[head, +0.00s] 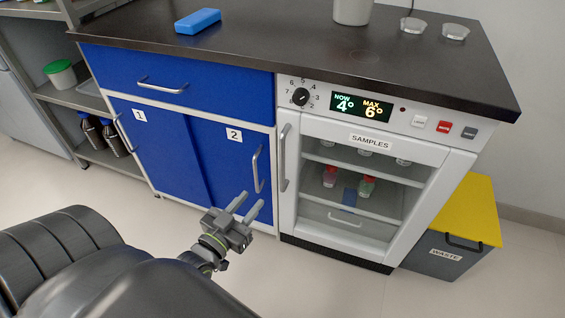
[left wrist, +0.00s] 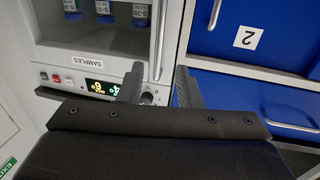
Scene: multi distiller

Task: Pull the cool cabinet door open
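The cool cabinet (head: 290,215) is white with a glass door labelled SAMPLES, and the door is shut. Its vertical grey door handle (head: 285,158) is on the door's left side. My left gripper (head: 251,203) is open and empty, in front of the blue cupboard and lower left of the handle. In the left wrist view, which is upside down, the fingers (left wrist: 159,78) are apart. The door handle (left wrist: 160,38) shows beyond them, in line with the gap, and I see no contact. My right gripper is in neither view.
A blue cupboard (head: 165,150) with its own handles stands left of the cool cabinet. A yellow-lidded WASTE bin (head: 445,262) is at the right. The dark worktop (head: 280,45) overhangs both. The floor in front is clear.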

